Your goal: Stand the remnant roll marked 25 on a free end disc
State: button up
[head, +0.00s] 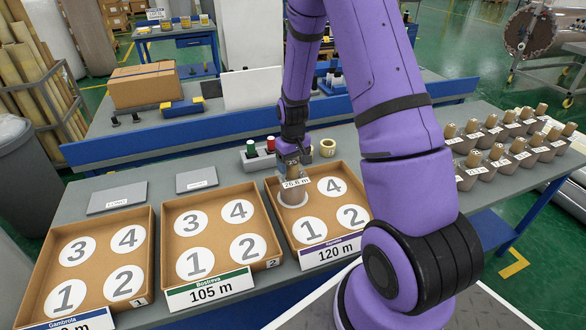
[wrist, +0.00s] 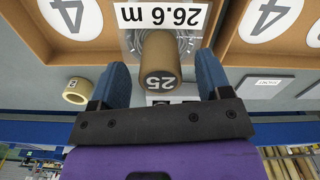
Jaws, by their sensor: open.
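The remnant roll marked 25 (head: 293,190) has a grey wrapped body, a brown core end and a 26.6 m label. It appears upright in the back-left place of the right-hand tray (head: 346,235), labelled 120 m, on a white disc (head: 283,203) whose number is hidden. In that tray, discs 1 (head: 311,230), 2 (head: 353,217) and 4 (head: 332,187) are bare. My gripper (head: 292,160) is at the roll's top. In the wrist view my gripper (wrist: 160,80) is open, one finger on each side of the core (wrist: 159,55), with gaps visible.
The middle tray (head: 224,276), labelled 105 m, and the left tray (head: 143,219) have bare numbered discs. Several cored rolls (head: 484,172) stand at the right. A tape roll (head: 327,148) and a block with red and green pieces (head: 257,160) are behind the right-hand tray.

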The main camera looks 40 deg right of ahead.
notch_tip(320, 180, up, 8)
jog(key=shift+r, duration=0.25)
dwell(0.5)
jog(key=shift+r, duration=0.1)
jog(key=s+a+r+t, duration=0.1)
jog(key=s+a+r, duration=0.35)
jog(key=r, duration=0.55)
jog(key=s+a+r+t, duration=0.25)
jog(key=s+r, duration=0.25)
jog(key=r, duration=0.4)
jog(key=s+a+r+t, duration=0.1)
jog(key=s+a+r, duration=0.2)
jog(key=s, duration=0.5)
jog(key=s+a+r+n, duration=0.1)
jog(key=s+a+r, duration=0.2)
jog(key=s+r, duration=0.2)
jog(key=s, duration=0.3)
jog(key=shift+s+r+t, duration=0.2)
jog(key=shift+s+t, duration=0.15)
jog(key=shift+s, duration=0.05)
